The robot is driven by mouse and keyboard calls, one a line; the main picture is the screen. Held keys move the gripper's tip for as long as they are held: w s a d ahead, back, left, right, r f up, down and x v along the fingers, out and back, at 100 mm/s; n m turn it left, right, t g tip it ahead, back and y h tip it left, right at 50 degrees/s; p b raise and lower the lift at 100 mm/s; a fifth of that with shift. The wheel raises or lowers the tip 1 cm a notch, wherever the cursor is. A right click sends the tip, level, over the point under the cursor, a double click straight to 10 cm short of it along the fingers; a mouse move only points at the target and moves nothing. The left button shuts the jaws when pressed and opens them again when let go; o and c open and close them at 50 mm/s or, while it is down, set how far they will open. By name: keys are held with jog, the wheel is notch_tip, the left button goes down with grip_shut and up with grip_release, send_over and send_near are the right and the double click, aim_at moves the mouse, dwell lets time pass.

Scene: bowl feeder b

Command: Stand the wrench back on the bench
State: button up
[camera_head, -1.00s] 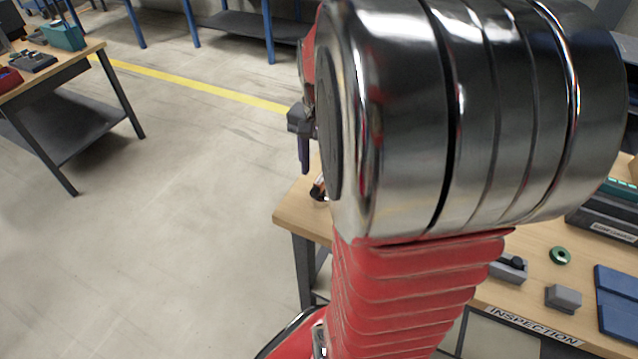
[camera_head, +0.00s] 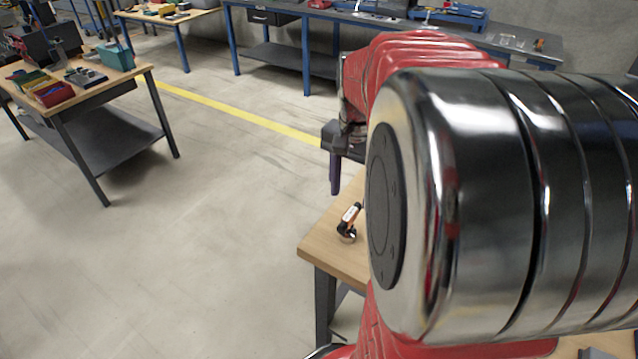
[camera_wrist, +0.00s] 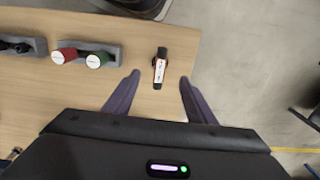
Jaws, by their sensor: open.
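The wrench (camera_head: 349,220), with an orange and white handle and black ends, is on the wooden bench (camera_head: 318,243) near its left corner in the head view. In the wrist view the wrench (camera_wrist: 159,69) appears lengthwise between my two purple fingers, a little beyond their tips. I cannot tell whether it lies flat or stands tilted. My gripper (camera_wrist: 159,78) is open and empty. In the head view one finger of my gripper (camera_head: 335,172) points down above the bench, apart from the wrench. My own arm hides most of the bench there.
A dark part (camera_wrist: 20,45) is farther left. The bench edge is close on the wrench's right, with open floor beyond.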

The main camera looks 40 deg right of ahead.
jog(key=s+a+r+n+t, duration=0.1)
jog(key=s+a+n+t, duration=0.1)
jog(key=a+n, duration=0.5)
jog(key=s+a+r+n+t, duration=0.1)
jog(key=a+n, duration=0.6)
jog(key=a, duration=0.9)
jog(key=r+t, duration=0.1)
jog(key=t, duration=0.1)
jog(key=shift+s+a+r+t, duration=0.2)
jog(key=shift+s+a+t, duration=0.1)
jog(key=shift+s+a, duration=0.05)
jog(key=shift+c, duration=0.5)
